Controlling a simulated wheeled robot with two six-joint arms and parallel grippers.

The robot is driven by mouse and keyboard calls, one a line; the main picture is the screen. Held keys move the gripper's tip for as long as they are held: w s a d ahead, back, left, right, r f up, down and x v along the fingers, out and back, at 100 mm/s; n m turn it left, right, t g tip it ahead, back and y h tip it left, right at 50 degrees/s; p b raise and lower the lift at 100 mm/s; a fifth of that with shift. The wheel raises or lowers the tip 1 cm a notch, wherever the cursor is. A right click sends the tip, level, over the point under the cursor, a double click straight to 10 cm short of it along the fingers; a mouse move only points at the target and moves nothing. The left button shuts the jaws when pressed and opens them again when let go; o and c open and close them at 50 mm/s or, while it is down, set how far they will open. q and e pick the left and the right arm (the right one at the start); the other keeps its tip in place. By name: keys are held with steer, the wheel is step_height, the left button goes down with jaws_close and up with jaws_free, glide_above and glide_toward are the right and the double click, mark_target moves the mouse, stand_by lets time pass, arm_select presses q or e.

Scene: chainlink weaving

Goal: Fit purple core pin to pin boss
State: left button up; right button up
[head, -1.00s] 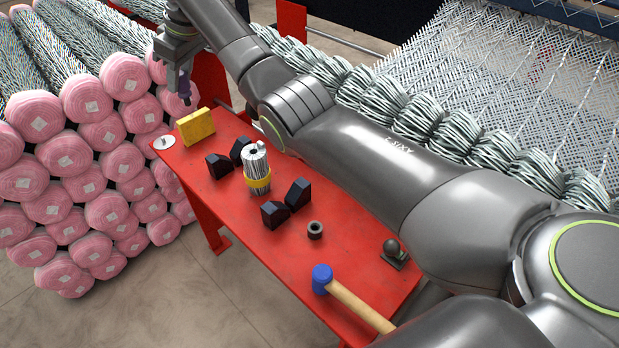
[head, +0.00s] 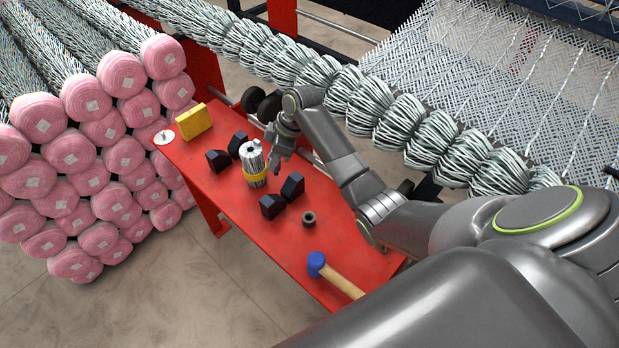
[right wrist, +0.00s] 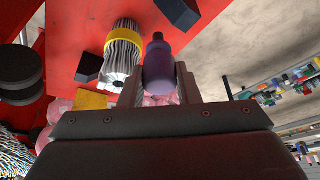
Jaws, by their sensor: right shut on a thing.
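The purple core pin (right wrist: 160,64) is in my right gripper, between its two fingers in the right wrist view, with its narrow dark tip pointing away from the palm. In the head view my right gripper (head: 276,153) is just right of the upright wire bundle (head: 254,166) with the yellow band. I cannot make out the pin there. My left gripper is out of view.
Black wedge blocks (head: 271,205) stand around the bundle on the red table (head: 250,233). A yellow block (head: 194,121) stands near the disc. A dark collar (head: 308,219) and a blue-headed mallet (head: 317,264) lie nearer. Pink-ended rolls (head: 85,137) are stacked at left.

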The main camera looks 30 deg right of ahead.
arm_select(q)
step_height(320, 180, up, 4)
steer(key=p, duration=0.3)
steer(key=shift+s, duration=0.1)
arm_select(e)
steer(key=s+d+f+n, duration=0.1)
steer(key=s+d+f, duration=0.2)
steer(key=s, duration=0.7)
steer(key=shift+s+d, duration=0.3)
steer(key=shift+d, duration=0.4)
steer(key=shift+f, duration=0.1)
arm_select(q)
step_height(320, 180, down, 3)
steer(key=b, duration=0.2)
steer(key=shift+b, duration=0.4)
arm_select(e)
step_height(320, 180, down, 6)
steer(key=shift+r, duration=0.25)
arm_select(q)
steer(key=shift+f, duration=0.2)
arm_select(e)
steer(key=shift+f, duration=0.3)
arm_select(q)
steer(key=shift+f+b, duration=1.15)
steer(key=shift+b, duration=0.2)
arm_select(e)
steer(key=shift+f, duration=1.85)
